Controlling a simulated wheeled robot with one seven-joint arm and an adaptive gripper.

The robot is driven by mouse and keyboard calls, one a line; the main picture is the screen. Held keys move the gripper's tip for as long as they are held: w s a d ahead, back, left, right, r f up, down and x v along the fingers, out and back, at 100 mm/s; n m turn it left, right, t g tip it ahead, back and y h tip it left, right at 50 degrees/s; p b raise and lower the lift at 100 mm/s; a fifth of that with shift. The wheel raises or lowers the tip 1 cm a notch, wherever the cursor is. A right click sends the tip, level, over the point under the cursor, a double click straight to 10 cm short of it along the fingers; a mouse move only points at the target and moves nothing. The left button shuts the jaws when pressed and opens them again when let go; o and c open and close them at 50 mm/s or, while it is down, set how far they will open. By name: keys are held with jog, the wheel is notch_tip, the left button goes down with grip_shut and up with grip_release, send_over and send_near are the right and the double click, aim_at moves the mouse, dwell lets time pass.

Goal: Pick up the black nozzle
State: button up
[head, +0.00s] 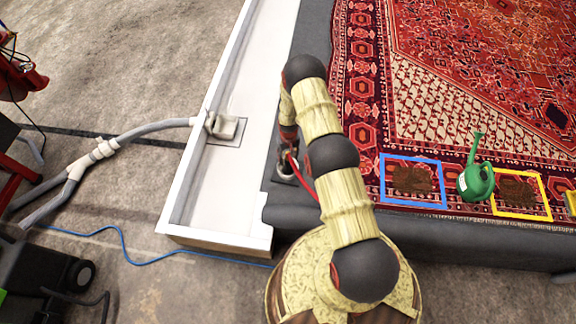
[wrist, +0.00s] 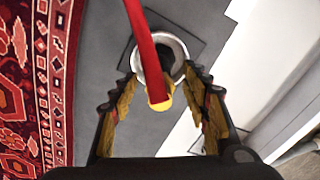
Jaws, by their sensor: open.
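The black nozzle (wrist: 167,58) shows as a dark shape inside a round metal holder (wrist: 180,50) in the wrist view. A red hose (wrist: 146,45) with a yellow end passes in front and hides part of it. My gripper (wrist: 158,78) is open, with one finger on each side of the hose and holder; I see nothing gripped. In the head view the holder (head: 289,170) sits on a dark plate on the grey platform edge, partly behind my arm. The nozzle cannot be made out clearly there.
The patterned rug (head: 460,70) lies on the platform to the right, with a blue frame (head: 412,205), a yellow frame (head: 545,213) and a green watering can (head: 477,180). A white trough (head: 225,160) with a grey hose (head: 150,130) runs along the left.

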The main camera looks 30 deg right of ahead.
aim_at(288, 162)
jog(key=f, duration=0.2)
jog(key=f+b, duration=0.1)
jog(key=f, duration=0.1)
jog(key=f+b, duration=0.1)
jog(key=f, duration=0.1)
jog(key=shift+w+d+f, duration=0.1)
jog(key=shift+w+f, duration=0.2)
jog(key=shift+w, duration=0.1)
jog(key=shift+c, duration=0.3)
jog(key=c, duration=1.1)
grip_shut()
